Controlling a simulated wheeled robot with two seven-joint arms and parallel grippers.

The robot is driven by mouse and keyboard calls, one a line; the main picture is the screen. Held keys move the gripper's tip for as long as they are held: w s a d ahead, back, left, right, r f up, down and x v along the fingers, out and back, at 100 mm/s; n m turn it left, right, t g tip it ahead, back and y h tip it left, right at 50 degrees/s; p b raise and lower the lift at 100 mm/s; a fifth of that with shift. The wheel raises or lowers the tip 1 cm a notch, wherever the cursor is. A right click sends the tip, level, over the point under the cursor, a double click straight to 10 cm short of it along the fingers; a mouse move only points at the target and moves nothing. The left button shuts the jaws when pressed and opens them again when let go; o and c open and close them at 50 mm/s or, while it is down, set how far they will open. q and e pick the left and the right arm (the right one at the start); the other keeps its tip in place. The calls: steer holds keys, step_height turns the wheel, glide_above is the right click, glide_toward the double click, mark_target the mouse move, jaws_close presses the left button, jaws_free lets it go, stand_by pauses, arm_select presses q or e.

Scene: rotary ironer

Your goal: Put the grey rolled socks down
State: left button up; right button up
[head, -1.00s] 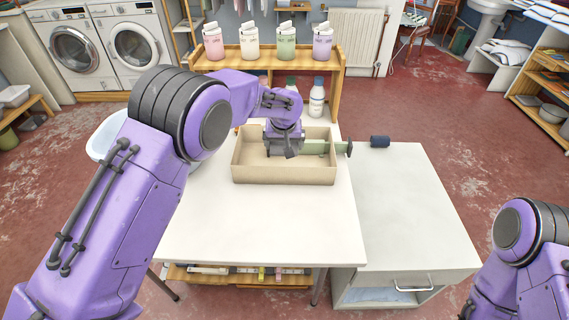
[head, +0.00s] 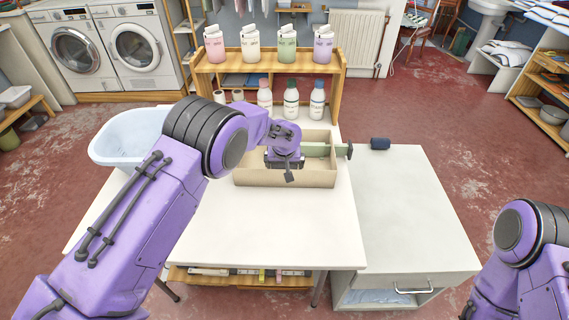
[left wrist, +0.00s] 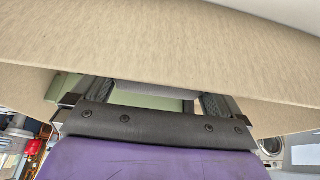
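My left gripper (head: 287,172) reaches down over the open beige box (head: 285,178) on the white table, near the box's front wall. In the left wrist view its two fingers (left wrist: 155,98) stand wide apart, with a pale green surface visible between them. The box wall (left wrist: 160,50) hides the fingertips. A dark blue roll (head: 380,143) lies on the white cabinet right of the box. My right gripper is out of view; only part of that arm shows.
A green board with a dark end (head: 349,151) projects across the box's right side. Bottles (head: 291,102) stand behind the box beneath a wooden shelf (head: 268,67). A pale blue basin (head: 128,138) is at left.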

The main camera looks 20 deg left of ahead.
arm_select(q)
steer(key=shift+s+r, duration=0.1)
steer(key=shift+r, duration=0.45)
steer(key=v, duration=1.1)
steer(key=shift+b, duration=0.3)
